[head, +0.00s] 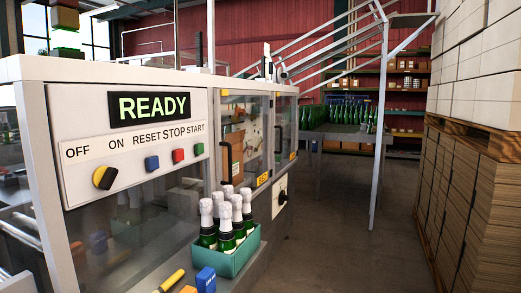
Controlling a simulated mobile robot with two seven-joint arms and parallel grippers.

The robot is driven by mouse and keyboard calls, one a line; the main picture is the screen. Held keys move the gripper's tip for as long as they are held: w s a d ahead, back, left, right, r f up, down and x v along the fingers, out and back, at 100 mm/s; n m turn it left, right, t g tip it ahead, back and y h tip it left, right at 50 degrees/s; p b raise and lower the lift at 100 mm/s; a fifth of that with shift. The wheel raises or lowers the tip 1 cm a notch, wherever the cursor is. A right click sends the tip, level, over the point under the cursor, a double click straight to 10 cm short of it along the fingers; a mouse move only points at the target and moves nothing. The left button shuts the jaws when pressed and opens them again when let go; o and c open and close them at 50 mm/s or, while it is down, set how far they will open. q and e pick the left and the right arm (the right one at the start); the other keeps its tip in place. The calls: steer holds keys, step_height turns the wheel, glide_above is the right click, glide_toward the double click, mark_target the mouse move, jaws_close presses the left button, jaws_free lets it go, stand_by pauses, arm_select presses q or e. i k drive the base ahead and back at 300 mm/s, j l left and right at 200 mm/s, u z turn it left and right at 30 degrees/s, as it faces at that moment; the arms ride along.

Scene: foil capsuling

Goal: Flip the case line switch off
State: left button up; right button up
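A yellow and black rotary switch (103,177) sits on the white control panel (80,119) at the left, below the OFF and ON labels. Its dark part seems to slant up to the right, toward ON. A second, dark rotary knob (282,191) is on a white plate further along the machine; its marks are too small to read. I cannot tell from lettering which one is the case line switch. The display (142,107) reads READY in green. Neither of my grippers is in view.
Blue, red and green buttons (178,155) sit right of the switch. A green crate (237,263) of foil-topped bottles stands before the machine, near a blue block (205,279) and a yellow handle (172,281). Stacked cartons (468,190) line the right; floor between is clear.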

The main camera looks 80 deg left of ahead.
mark_target(103, 177)
steer(key=u, duration=3.3)
